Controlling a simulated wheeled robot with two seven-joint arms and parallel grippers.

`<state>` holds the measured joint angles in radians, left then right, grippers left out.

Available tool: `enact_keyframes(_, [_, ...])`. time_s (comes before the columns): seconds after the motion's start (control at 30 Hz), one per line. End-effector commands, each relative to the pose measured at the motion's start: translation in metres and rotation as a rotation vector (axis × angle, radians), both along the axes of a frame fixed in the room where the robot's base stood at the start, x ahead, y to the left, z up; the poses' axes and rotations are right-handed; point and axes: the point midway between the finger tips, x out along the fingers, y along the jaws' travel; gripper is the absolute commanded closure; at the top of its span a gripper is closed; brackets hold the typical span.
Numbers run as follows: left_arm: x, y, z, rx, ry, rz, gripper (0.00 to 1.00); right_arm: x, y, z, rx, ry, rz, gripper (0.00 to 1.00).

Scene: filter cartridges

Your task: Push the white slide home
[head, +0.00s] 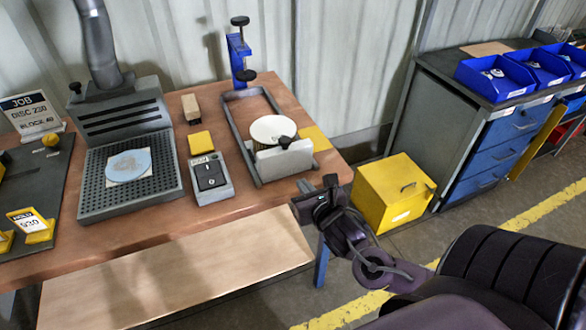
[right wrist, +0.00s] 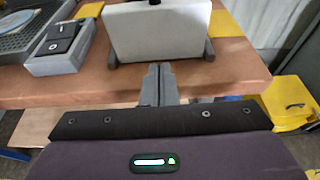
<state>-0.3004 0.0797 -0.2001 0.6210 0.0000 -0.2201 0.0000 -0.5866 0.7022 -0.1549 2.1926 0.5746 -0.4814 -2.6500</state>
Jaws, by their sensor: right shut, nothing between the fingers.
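The white slide (head: 283,160) is an upright pale block with a dark knob on top. It sits at the near end of a grey rail frame (head: 235,140) on the workbench. A white round disc (head: 270,129) lies behind it, between the rails. My right gripper (head: 303,190) is just off the bench's front edge, near the slide and apart from it. In the right wrist view the gripper (right wrist: 158,70) is shut and empty, its fingertips pointing at the lower part of the slide's near face (right wrist: 158,32). My left gripper is out of view.
A blue clamp (head: 238,55) stands at the frame's far end. A switch box (head: 210,180) and yellow pad (head: 201,142) lie left of the frame, beside a perforated grey tray (head: 95,205). A yellow cabinet (head: 385,200) stands right of the bench.

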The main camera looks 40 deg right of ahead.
Motion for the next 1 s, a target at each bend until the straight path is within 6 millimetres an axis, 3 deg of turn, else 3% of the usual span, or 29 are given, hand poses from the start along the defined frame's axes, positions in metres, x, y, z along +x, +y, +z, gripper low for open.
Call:
enact_keyframes(0.2, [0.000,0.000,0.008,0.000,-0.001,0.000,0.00,0.039,-0.010,-0.007,0.001,-0.003,-0.003,1.00])
enact_keyframes(0.4, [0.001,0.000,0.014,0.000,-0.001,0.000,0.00,0.062,-0.015,-0.008,0.001,-0.001,-0.002,1.00])
enact_keyframes(1.0, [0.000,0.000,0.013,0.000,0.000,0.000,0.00,0.072,-0.017,-0.010,0.001,0.000,0.001,1.00])
